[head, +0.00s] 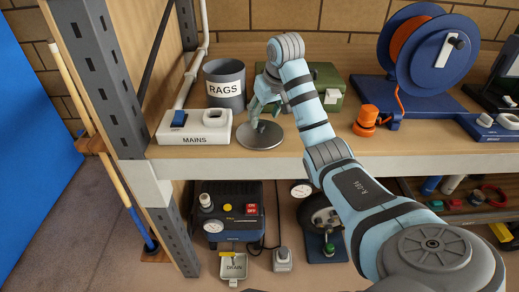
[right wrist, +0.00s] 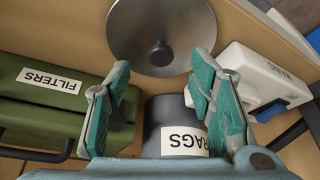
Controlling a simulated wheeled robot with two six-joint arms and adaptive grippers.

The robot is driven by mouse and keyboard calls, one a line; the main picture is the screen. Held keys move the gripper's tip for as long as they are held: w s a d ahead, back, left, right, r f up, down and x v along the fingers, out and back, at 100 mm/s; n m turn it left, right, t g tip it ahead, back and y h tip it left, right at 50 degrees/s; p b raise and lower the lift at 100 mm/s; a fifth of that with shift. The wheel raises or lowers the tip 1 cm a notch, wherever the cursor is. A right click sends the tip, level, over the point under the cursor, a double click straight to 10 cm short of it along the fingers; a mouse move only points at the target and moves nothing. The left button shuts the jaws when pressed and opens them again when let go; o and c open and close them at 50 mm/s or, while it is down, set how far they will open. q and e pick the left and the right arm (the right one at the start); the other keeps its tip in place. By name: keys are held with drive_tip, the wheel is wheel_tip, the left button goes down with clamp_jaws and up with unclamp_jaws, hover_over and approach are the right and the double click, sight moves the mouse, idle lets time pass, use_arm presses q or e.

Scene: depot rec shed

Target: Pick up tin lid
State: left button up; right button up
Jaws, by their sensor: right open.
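The tin lid (head: 260,137) is a round grey metal disc lying on the wooden shelf, in front of the RAGS tin. In the right wrist view the lid (right wrist: 187,28) is at the top, with a dark knob near its lower edge. My right gripper (head: 262,107) is above the back part of the lid in the head view and hides some of it. In the right wrist view my right gripper (right wrist: 160,78) has its green-padded fingers spread, with nothing between them; the knob lies just beyond the fingertips. My left gripper is not in view.
The open RAGS tin (head: 225,84) stands behind the lid. The white MAINS switch box (head: 194,128) is close to its left. A green FILTERS box (head: 327,82) is behind my arm. A grey post (head: 98,70) rises left.

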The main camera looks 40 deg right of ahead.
sight(260, 125)
drive_tip(key=b+x, duration=0.2)
drive_tip(key=b, duration=0.1)
drive_tip(key=shift+f, duration=0.35)
drive_tip(key=x, duration=0.3)
drive_tip(key=shift+w+r, duration=0.15)
drive_tip(key=shift+w, duration=0.1)
drive_tip(key=shift+s+r, duration=0.1)
clamp_jaws()
